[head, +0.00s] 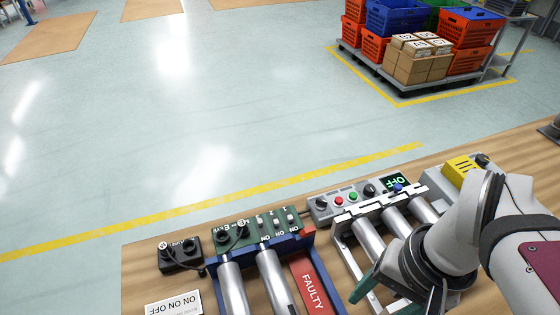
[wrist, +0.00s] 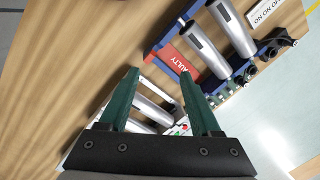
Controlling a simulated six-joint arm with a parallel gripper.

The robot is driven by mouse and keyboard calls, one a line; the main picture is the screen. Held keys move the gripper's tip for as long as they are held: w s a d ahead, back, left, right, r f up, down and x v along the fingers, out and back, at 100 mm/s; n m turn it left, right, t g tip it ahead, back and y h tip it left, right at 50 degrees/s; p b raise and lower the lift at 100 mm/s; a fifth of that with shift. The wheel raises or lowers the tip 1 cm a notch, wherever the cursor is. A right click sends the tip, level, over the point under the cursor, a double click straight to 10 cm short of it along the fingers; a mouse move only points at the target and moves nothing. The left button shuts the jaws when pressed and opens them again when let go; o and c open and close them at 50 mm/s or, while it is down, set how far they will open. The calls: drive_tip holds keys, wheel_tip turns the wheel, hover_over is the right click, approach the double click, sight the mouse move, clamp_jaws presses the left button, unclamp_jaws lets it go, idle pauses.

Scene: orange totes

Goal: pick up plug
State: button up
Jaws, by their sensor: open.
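The plug appears to be one of the small round black pieces on the green panel (head: 262,231) at the head of the left roller unit; a black plug (head: 241,228) with a cable sits at its left end. A black socket box (head: 180,254) with round fittings stands left of it, and a cable runs between them. The box also shows at the right of the wrist view (wrist: 275,43). My gripper (wrist: 160,75) is open and empty, with green fingers pointing toward the table near the FAULTY label. In the head view its fingers are partly hidden by my wrist.
A red FAULTY plate (head: 313,284) lies between the roller units. A grey control box (head: 345,198) with buttons and an OFF display stands at the back. A white ON/OFF card (head: 174,304) lies front left. Crates and cartons (head: 418,60) stand on a distant cart.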

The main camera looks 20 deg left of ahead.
drive_tip(key=w+a+r+n, duration=0.2)
drive_tip(key=w+a+n, duration=0.3)
drive_tip(key=w+a, duration=0.25)
drive_tip(key=n+h, duration=0.2)
drive_tip(key=n, duration=1)
hover_over(241, 223)
wheel_tip(241, 223, down, 8)
wheel_tip(241, 223, down, 14)
drive_tip(key=shift+r, duration=0.2)
clamp_jaws()
